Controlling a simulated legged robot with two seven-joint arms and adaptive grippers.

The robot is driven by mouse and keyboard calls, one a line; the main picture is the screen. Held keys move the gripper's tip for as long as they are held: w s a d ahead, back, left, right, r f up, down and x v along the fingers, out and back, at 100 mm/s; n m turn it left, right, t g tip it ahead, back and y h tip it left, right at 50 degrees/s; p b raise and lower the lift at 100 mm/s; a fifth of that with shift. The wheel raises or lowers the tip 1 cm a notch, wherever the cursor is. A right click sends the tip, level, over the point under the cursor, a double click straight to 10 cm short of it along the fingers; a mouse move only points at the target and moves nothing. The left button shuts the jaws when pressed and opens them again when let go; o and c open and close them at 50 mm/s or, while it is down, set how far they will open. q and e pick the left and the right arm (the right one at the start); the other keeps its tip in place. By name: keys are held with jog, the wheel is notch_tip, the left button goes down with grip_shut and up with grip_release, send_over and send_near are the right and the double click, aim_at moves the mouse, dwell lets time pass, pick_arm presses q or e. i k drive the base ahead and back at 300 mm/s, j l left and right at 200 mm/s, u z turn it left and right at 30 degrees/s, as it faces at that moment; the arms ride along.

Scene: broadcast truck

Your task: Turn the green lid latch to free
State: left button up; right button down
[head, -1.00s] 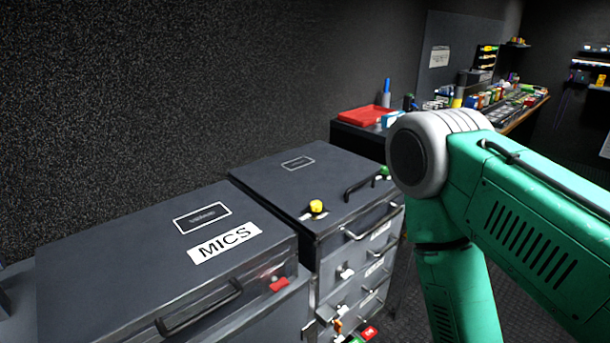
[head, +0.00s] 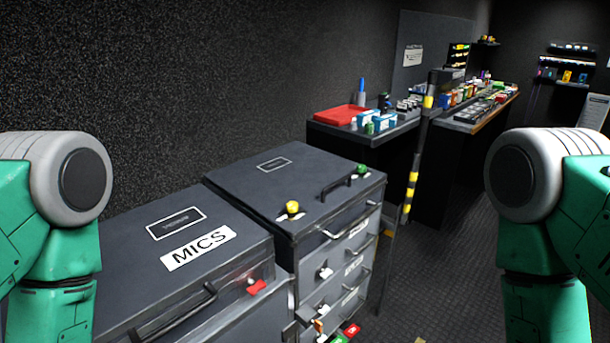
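The green lid latch (head: 361,170) sits at the right back corner of the lid of a dark grey drawer case (head: 260,190), beyond the lid's black handle (head: 336,188). A yellow latch (head: 291,208) sits on the same lid near its front left. The green latch is small here, and I cannot tell which way it is turned. My two green arms come in at the left and right edges and run down out of the frame. Both grippers are out of view.
A MICS case (head: 165,232) with a red latch (head: 257,287) stands left of the drawer case. A workbench with a red tray (head: 340,115) stands behind. A yellow-black striped post (head: 412,185) stands right of the case.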

aim_at(361, 169)
jog(key=i+l+u, duration=0.1)
jog(key=u, duration=1.05)
jog(key=l+u, duration=0.25)
jog(key=l, duration=0.2)
jog(key=l+u, duration=0.2)
jog(key=l, duration=0.2)
jog(key=k+l+u, duration=0.1)
jog(key=l+u, duration=0.15)
jog(key=l, duration=0.2)
jog(key=k+l+u, duration=0.2)
jog(key=l, duration=0.2)
jog(key=l+u, duration=0.25)
jog(key=l, duration=0.15)
jog(key=k+l+u, duration=0.2)
jog(key=l, duration=0.2)
